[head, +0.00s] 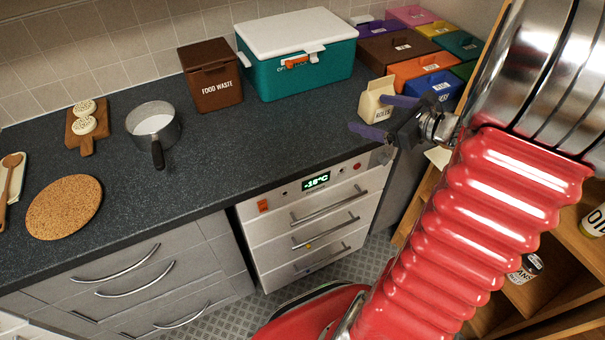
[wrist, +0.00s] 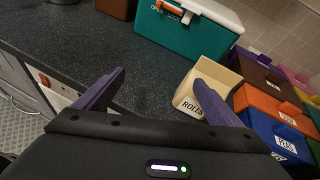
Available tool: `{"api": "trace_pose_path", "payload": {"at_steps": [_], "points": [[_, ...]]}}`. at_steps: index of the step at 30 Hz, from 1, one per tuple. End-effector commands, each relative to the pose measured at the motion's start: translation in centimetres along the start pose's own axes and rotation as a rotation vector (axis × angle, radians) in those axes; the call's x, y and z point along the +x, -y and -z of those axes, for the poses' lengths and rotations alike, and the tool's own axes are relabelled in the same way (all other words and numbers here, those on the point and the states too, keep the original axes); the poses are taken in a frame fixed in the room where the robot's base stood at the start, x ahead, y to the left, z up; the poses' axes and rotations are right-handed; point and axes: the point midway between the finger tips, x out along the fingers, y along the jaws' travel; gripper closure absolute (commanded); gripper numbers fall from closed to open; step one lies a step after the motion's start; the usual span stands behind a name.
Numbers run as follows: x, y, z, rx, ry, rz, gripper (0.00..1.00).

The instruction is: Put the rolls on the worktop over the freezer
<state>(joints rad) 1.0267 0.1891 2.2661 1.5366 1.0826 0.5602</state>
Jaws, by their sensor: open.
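The carton also shows in the wrist view (wrist: 212,72), labelled ROLLS. The freezer (head: 316,215), white with a -18°C display and several drawers, sits under this right part of the worktop. My gripper (head: 366,113) has its purple fingers spread apart beside the carton. In the wrist view my gripper (wrist: 160,77) is open and empty between the fingers; the right finger hides part of the carton. I cannot tell whether it touches.
A teal cooler box (head: 300,75) with a white lid and a brown food waste bin (head: 212,85) stand behind. Several coloured boxes (head: 418,66) crowd the back right. A saucepan (head: 153,125), a board (head: 87,130) and a cork mat (head: 64,207) lie left. The worktop's middle is clear.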

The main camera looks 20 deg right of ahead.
Motion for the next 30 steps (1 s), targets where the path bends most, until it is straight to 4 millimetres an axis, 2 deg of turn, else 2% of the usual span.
{"api": "trace_pose_path", "payload": {"at_steps": [1, 6, 11, 15, 22, 30], "points": [[0.8, -2.5, -1.6, -0.091, -0.015, -0.064, 0.11], [1.9, -10.2, -4.6, -0.401, -0.07, -0.269, 0.11], [1.5, -16.7, -6.2, -0.704, -0.107, -0.443, 0.11], [0.3, -21.4, -6.9, -0.976, -0.127, -0.58, 0.11], [-2.6, -27.0, -7.2, -1.438, -0.144, -0.768, 0.11], [-6.3, -30.1, -7.4, -1.996, -0.147, -0.916, 0.11]]}}
